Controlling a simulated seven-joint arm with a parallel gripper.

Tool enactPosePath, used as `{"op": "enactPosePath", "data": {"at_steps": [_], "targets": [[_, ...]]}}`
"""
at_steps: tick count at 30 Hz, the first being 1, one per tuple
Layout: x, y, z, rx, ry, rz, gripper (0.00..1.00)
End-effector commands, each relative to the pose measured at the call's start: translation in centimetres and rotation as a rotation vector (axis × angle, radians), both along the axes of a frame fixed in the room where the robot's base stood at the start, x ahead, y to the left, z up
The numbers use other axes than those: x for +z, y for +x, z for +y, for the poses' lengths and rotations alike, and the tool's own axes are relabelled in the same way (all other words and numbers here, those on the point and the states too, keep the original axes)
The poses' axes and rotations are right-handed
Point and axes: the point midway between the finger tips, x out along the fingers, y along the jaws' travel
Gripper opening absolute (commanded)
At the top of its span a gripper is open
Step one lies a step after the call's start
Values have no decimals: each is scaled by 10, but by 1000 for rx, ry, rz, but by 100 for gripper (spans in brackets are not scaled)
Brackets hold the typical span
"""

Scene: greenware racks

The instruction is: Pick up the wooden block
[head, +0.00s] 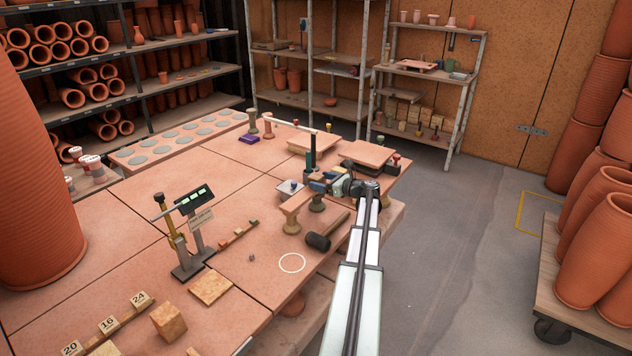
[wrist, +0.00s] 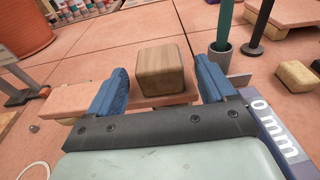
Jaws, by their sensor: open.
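The wooden block (wrist: 162,72), a brown grained cube, sits upright on a small terracotta slab (wrist: 150,100) in the wrist view. My gripper (wrist: 163,80) is open, with one blue finger to the left of the block and one to the right. Gaps show between the fingers and the block, and the jaws hold nothing. In the head view my gripper (head: 325,183) is low over the right part of the table, and I cannot make out the block there.
A paler block (wrist: 297,76) lies farther right. In the head view a dark-headed mallet (head: 318,241) lies near my arm, and a display stand (head: 192,235) is to the left.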

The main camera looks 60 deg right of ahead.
Motion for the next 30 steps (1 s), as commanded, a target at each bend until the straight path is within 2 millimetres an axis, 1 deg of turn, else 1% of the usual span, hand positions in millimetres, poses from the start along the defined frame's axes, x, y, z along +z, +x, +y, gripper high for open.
{"op": "enactPosePath", "data": {"at_steps": [5,9,12,20,30], "targets": [[-3,19,-1,3,0,0,83],[-6,38,-1,3,0,0,83],[-7,47,-1,2,0,0,83],[-7,48,0,0,0,0,82],[-7,48,0,1,0,0,50]]}}
